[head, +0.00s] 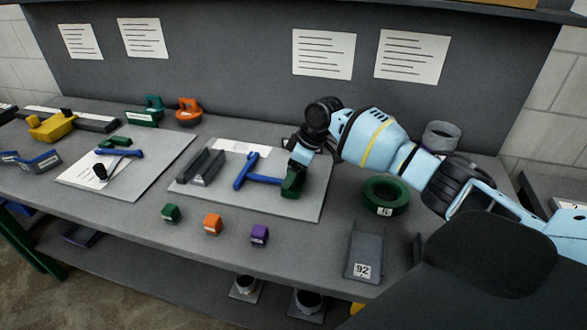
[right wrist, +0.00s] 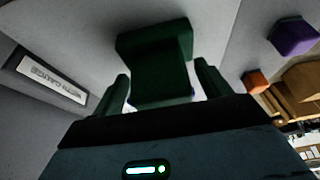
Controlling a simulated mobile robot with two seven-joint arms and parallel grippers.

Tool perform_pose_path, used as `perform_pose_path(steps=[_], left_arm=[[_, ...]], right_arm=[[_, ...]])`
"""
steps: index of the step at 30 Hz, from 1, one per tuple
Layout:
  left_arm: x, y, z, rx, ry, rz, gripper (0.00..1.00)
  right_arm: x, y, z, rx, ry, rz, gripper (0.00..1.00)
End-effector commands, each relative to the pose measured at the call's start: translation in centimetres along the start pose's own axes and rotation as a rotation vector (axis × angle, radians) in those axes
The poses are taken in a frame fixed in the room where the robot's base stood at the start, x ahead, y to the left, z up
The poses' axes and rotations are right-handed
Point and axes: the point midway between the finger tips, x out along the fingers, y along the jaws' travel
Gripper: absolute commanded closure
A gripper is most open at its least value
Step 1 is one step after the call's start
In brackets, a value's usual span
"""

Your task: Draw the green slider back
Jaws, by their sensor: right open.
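The dark green slider (head: 292,183) is on a grey board (head: 300,207) on the bench, at the right end of a blue bar (head: 264,180) that joins a longer blue piece (head: 243,171). My right gripper (head: 298,166) comes down over the slider from above. In the right wrist view the green slider (right wrist: 155,55) stands between my two open fingers (right wrist: 163,84), with a finger on either side. I cannot tell whether the fingers touch it. A bit of blue shows behind the slider there. My left gripper is in neither view.
A grey channel (head: 201,167) lies left of the blue piece. Small green (head: 171,213), orange (head: 212,224) and purple (head: 259,235) blocks line the bench front. A green ring (head: 386,194) and a grey tray (head: 365,249) stand right. A second board (head: 130,180) lies left.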

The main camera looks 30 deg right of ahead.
Motion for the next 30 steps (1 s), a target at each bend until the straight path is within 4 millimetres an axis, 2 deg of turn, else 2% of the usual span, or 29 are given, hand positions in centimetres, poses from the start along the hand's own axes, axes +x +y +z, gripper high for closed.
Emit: perform_pose_path(steps=[5,12,18,30], left_arm=[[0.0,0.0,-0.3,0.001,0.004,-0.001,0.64],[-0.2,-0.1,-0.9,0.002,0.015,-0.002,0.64],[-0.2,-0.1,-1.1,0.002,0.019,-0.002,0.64],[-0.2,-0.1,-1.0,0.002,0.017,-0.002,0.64]], right_arm=[[-1.1,0.0,-0.1,-0.001,0.004,0.002,0.24],[-4.9,0.1,-0.1,0.0,0.004,0.004,0.24],[-7.2,0.1,0.0,0.0,0.001,0.002,0.24],[-7.8,0.0,0.1,0.001,-0.001,0.0,0.24]])
